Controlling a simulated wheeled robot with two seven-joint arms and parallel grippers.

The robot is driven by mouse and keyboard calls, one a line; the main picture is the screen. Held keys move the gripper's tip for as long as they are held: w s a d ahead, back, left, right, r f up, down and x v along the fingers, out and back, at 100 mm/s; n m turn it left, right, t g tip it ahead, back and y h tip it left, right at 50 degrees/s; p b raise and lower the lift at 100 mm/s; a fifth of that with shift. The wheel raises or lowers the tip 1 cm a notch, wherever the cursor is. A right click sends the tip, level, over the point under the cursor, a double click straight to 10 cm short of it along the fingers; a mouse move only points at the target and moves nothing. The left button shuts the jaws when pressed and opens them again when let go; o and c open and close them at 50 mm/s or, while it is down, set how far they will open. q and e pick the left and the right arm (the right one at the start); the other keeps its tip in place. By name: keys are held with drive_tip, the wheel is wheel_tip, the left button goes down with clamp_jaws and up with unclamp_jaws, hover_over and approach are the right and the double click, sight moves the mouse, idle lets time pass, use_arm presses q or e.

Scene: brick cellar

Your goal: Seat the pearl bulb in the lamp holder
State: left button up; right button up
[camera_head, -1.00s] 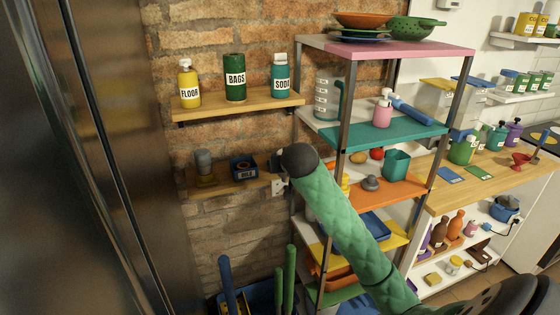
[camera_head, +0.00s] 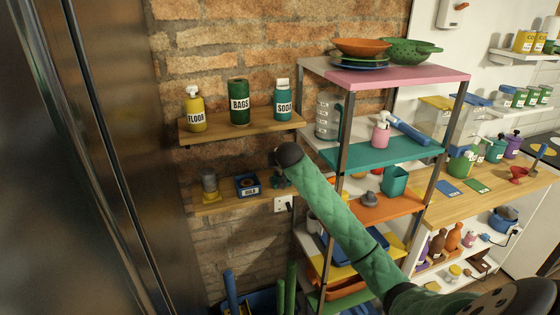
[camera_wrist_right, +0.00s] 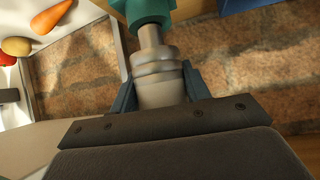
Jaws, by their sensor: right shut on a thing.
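My right gripper (camera_wrist_right: 158,86) is shut on a pale grey, stepped round thing (camera_wrist_right: 158,72) in the right wrist view. Its narrower neck runs up to a teal part (camera_wrist_right: 143,10), cut off by the top edge. I cannot tell whether this is the pearl bulb, or whether the neck and the teal part are joined. In the head view the gripper (camera_head: 277,165) is small and mostly hidden by my dark wrist, at the right end of the lower wall shelf. A grey-topped piece with a yellowish band (camera_head: 209,184) stands there. I cannot identify the lamp holder for certain.
A dark blue labelled box (camera_head: 247,185) stands on the lower wall shelf (camera_head: 228,203). Above, an upper shelf (camera_head: 225,133) holds several bottles and tubs. The crowded rack (camera_head: 343,165) stands right beside my arm. A socket (camera_head: 284,204) is below.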

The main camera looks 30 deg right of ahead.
drive_tip(key=shift+w+d+p, duration=0.25)
drive_tip(key=shift+w+d, duration=0.05)
drive_tip(key=shift+w, duration=0.2)
drive_tip(key=shift+w+d+p, duration=0.2)
drive_tip(key=shift+w+d, duration=0.05)
drive_tip(key=shift+w, duration=0.2)
wheel_tip(320, 180, down, 2)
drive_tip(key=shift+f+p, duration=0.1)
drive_tip(key=shift+p, duration=1)
drive_tip(key=shift+f, duration=0.5)
use_arm(q)
drive_tip(key=r, duration=0.1)
drive_tip(key=s+r, duration=0.1)
drive_tip(key=r, duration=0.1)
drive_tip(key=shift+s+r, duration=0.35)
use_arm(e)
drive_tip(key=shift+f, duration=0.15)
drive_tip(key=shift+w+f, duration=0.1)
use_arm(q)
drive_tip(key=shift+a, duration=0.1)
use_arm(e)
drive_tip(key=o, duration=1)
drive_tip(key=shift+c, duration=0.2)
